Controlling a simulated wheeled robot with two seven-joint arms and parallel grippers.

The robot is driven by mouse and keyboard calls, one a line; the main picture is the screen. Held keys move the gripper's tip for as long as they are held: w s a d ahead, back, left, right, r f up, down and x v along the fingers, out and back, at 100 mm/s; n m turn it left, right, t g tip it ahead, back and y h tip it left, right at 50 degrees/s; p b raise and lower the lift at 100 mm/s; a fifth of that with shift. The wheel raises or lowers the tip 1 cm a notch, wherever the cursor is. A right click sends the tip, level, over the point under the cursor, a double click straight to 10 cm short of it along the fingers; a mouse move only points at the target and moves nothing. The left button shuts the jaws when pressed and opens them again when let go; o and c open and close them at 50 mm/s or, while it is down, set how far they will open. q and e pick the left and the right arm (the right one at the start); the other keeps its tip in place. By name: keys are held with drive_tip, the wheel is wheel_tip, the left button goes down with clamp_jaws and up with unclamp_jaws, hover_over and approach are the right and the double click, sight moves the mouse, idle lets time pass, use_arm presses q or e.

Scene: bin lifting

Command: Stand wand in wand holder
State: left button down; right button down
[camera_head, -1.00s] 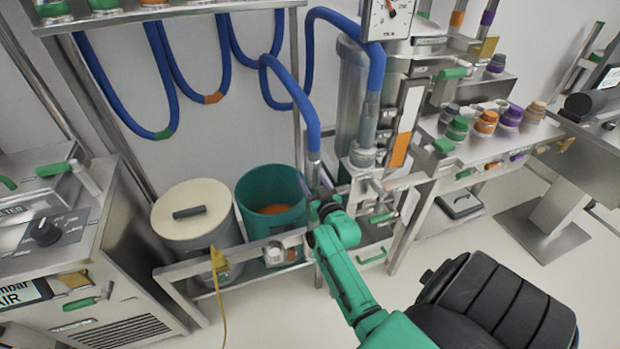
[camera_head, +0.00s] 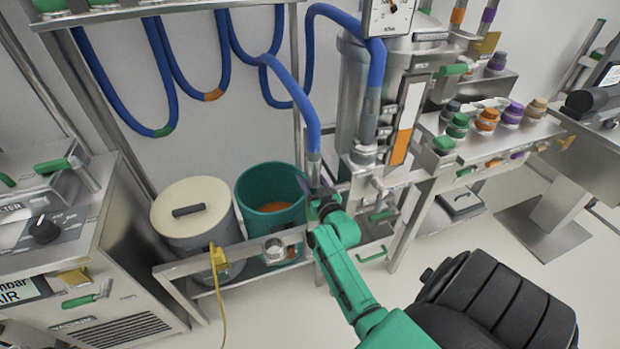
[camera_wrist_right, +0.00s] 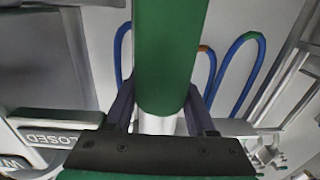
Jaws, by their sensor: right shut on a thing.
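The wand (camera_head: 314,168) is a grey metal tube at the lower end of a blue hose, roughly upright beside the teal bin. My right gripper (camera_head: 318,196) is at its lower part, right of the bin. In the right wrist view, the fingers of my right gripper (camera_wrist_right: 160,112) are closed on both sides of a thick green cylinder, the wand's grip (camera_wrist_right: 168,60). The wand's lower end is hidden. A short metal cup (camera_head: 274,250) on the front rail, left of the gripper, looks like the wand holder. My left gripper is not in view.
The teal bin (camera_head: 252,188) with orange contents and a lidded cream bin (camera_head: 190,212) stand behind the metal rail (camera_head: 182,268). A steel column with another hose end (camera_head: 363,152) stands close right of my gripper.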

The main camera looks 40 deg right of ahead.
drive_tip(key=shift+c, duration=0.7)
unclamp_jaws()
drive_tip(key=shift+f, duration=0.1)
drive_tip(key=shift+s+a, duration=0.1)
drive_tip(key=shift+s, duration=0.05)
drive_tip(key=b+v, duration=0.1)
drive_tip(key=v, duration=1.3)
drive_tip(key=shift+s, duration=0.1)
